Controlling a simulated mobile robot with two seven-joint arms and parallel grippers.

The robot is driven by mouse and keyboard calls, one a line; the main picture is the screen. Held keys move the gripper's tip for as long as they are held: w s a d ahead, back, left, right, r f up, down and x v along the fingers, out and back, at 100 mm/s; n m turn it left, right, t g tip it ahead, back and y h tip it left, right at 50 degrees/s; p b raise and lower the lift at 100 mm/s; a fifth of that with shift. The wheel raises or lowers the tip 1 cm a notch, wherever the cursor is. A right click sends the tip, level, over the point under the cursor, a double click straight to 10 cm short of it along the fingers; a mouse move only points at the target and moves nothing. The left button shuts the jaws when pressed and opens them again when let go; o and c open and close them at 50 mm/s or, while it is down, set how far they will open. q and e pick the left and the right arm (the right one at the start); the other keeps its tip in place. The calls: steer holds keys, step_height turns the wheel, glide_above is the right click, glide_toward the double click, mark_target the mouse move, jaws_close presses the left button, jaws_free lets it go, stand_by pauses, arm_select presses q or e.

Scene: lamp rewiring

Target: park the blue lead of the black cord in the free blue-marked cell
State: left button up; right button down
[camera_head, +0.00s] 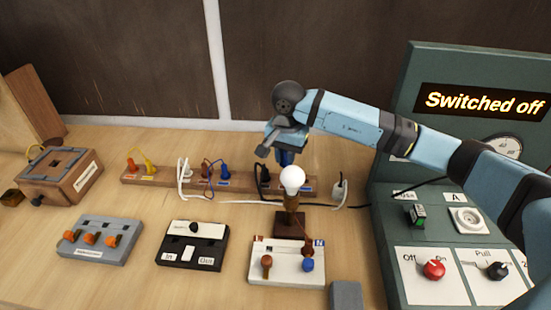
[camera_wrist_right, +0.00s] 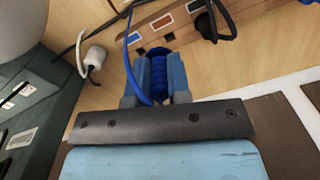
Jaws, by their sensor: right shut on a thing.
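My right gripper (camera_head: 287,157) is above the right part of the wooden strip (camera_head: 150,178), behind the light bulb. In the right wrist view its two blue fingers (camera_wrist_right: 164,82) are shut on the ribbed blue lead (camera_wrist_right: 156,72), held clear of the strip. A thin blue wire arcs up from the lead. The strip in the wrist view (camera_wrist_right: 120,60) shows a white, a reddish and a blue mark (camera_wrist_right: 193,5). Two dark square cells (camera_wrist_right: 168,38) look empty there. My left gripper is out of view.
The bulb (camera_head: 292,179) stands upright on its brown base in front of the strip. A white-and-black cable (camera_head: 240,200) runs along the strip. A white plug (camera_head: 340,187) is at its right end. The green switch panel (camera_head: 385,225) stands to the right.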

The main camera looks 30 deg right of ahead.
arm_select(q)
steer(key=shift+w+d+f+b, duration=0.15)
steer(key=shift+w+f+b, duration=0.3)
steer(key=shift+b, duration=0.25)
arm_select(e)
steer(key=d+f+m, duration=0.2)
steer(key=d+m, duration=0.5)
steer(key=m, duration=0.4)
steer(key=shift+w+d+f+m, duration=0.15)
steer(key=shift+f+m, duration=0.15)
steer(key=shift+f, duration=0.1)
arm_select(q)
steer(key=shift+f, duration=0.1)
arm_select(e)
steer(key=shift+f, duration=0.15)
step_height(320, 180, down, 4)
steer(key=shift+r+b, duration=0.2)
steer(key=shift+b, duration=0.85)
steer(key=shift+f+b, duration=0.6)
steer(key=shift+f, duration=0.45)
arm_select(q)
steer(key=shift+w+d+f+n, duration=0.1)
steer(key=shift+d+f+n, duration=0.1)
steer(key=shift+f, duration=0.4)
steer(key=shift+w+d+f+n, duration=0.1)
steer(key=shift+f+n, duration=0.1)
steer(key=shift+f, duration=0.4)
